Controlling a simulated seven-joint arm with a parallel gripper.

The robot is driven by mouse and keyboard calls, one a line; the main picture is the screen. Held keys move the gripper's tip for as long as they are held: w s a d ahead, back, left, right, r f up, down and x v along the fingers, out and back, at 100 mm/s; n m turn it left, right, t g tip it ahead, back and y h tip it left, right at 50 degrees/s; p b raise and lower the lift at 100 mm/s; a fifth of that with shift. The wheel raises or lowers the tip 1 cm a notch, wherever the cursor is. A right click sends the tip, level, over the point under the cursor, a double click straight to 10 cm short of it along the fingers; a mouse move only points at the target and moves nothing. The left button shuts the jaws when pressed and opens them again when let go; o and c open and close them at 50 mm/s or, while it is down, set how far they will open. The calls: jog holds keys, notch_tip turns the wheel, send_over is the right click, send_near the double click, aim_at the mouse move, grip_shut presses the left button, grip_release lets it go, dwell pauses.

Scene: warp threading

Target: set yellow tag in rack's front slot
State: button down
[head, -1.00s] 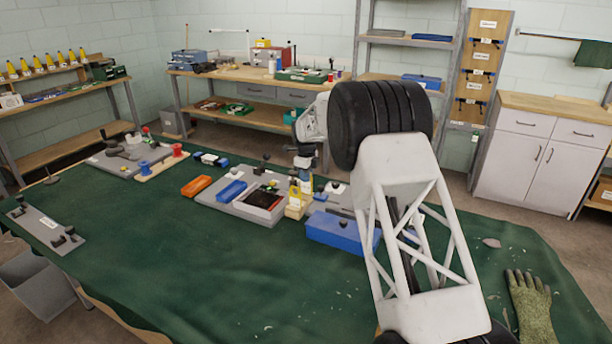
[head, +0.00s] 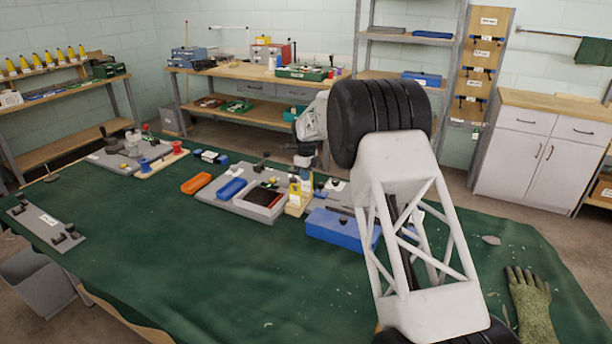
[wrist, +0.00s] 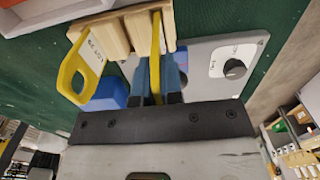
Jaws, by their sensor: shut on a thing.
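My gripper (wrist: 158,88) is shut on a yellow tag (wrist: 155,50), seen edge-on between the blue fingers in the wrist view. The held tag's far end overlaps the wooden rack (wrist: 115,32); I cannot tell whether it is inside a slot or only against the rack. Another yellow tag (wrist: 88,68), with a label and a hole, stands at the rack's left end in the wrist view. In the head view my gripper (head: 305,172) is above the rack (head: 295,209), and the yellow tags there are small and partly overlap.
A blue box (head: 340,229) stands close to the right of the rack. A grey board (head: 215,197) with a blue block and a grey tray (head: 258,204) lies to its left. An orange block (head: 196,184) is farther left. The front of the green cloth (head: 190,260) is mostly clear.

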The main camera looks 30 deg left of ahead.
jog(key=shift+f, duration=0.7)
dwell(1.0)
jog(key=c, duration=0.9)
grip_release()
jog(key=shift+o, duration=0.2)
jog(key=shift+r, duration=3.5)
